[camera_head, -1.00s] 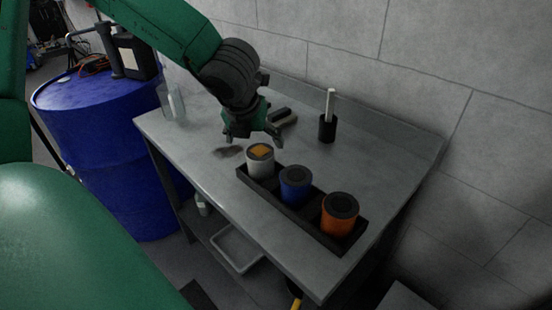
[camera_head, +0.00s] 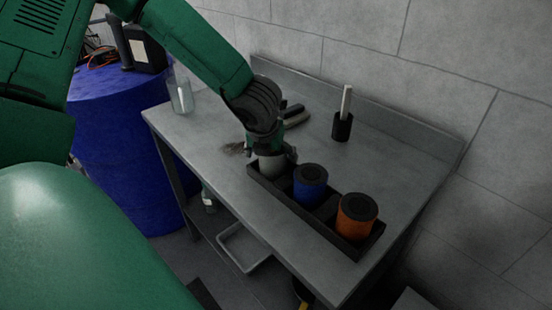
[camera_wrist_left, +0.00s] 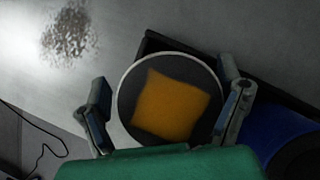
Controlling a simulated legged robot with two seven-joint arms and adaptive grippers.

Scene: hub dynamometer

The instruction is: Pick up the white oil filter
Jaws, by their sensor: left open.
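The white oil filter (camera_head: 271,166) stands in the left end of a dark tray (camera_head: 318,232) on the metal bench. In the head view my gripper covers most of it. In the left wrist view the filter's round dark top with an orange square patch (camera_wrist_left: 170,104) faces the camera. My left gripper (camera_head: 270,157) is open and directly over the filter. In the wrist view its fingers (camera_wrist_left: 168,112) stand on both sides of the filter's top. I cannot tell whether they touch it. My right gripper is not in view.
A blue filter (camera_head: 310,186) and an orange filter (camera_head: 356,217) stand in the same tray to the right. A black cup with a white stick (camera_head: 343,125) stands behind. A clear jar (camera_head: 181,95) is at the bench's left. A blue barrel (camera_head: 125,150) stands left of the bench.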

